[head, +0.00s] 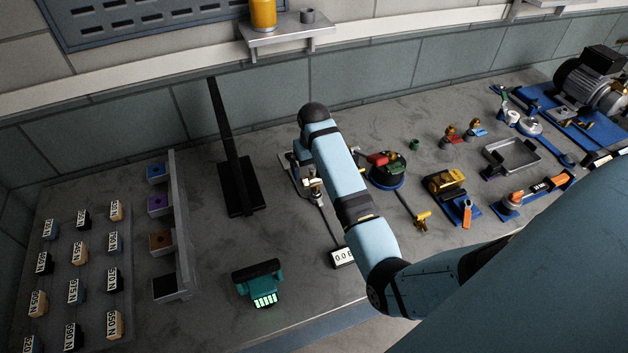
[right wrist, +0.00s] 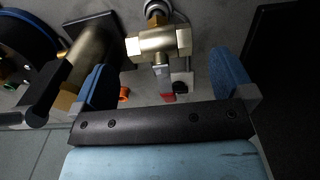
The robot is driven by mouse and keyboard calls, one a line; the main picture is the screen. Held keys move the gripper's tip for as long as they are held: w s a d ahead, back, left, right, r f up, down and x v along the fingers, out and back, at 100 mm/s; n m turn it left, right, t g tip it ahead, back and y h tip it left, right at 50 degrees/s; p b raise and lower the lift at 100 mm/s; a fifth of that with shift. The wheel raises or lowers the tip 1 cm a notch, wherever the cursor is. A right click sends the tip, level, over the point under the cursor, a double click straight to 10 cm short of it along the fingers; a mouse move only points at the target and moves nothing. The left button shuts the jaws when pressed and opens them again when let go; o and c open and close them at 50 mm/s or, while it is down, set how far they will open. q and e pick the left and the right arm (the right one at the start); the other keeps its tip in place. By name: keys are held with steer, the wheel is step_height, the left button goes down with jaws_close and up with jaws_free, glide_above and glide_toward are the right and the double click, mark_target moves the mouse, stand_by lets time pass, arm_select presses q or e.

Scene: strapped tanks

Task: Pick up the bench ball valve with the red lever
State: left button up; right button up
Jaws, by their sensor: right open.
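The valve with the red lever shows in the right wrist view as a brass body (right wrist: 160,44) with hex ends and a small red lever (right wrist: 167,97) below it. My right gripper (right wrist: 163,76) is open, with one blue-padded finger on each side of the valve; I see gaps between pads and brass, and no hold. In the head view a brass part, likely this valve (head: 315,186), shows beside my right arm, which hides most of that spot and the gripper. My left gripper is not in view.
A black upright stand (head: 240,185) stands to the left, and a blue-rimmed round fixture (head: 387,178) to the right. A small display (head: 343,257) and a teal device (head: 258,283) lie nearer the front. Labelled blocks (head: 77,290) fill the left. Smaller valves (head: 450,133) stand farther right.

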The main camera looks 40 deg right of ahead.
mark_target(314, 175)
steer(key=shift+d+f+p, duration=0.1)
steer(key=shift+f+p, duration=0.35)
steer(key=shift+f, duration=1.95)
steer(key=c, duration=1.1)
steer(key=shift+o, duration=0.2)
steer(key=shift+w, duration=0.1)
steer(key=shift+r, duration=0.2)
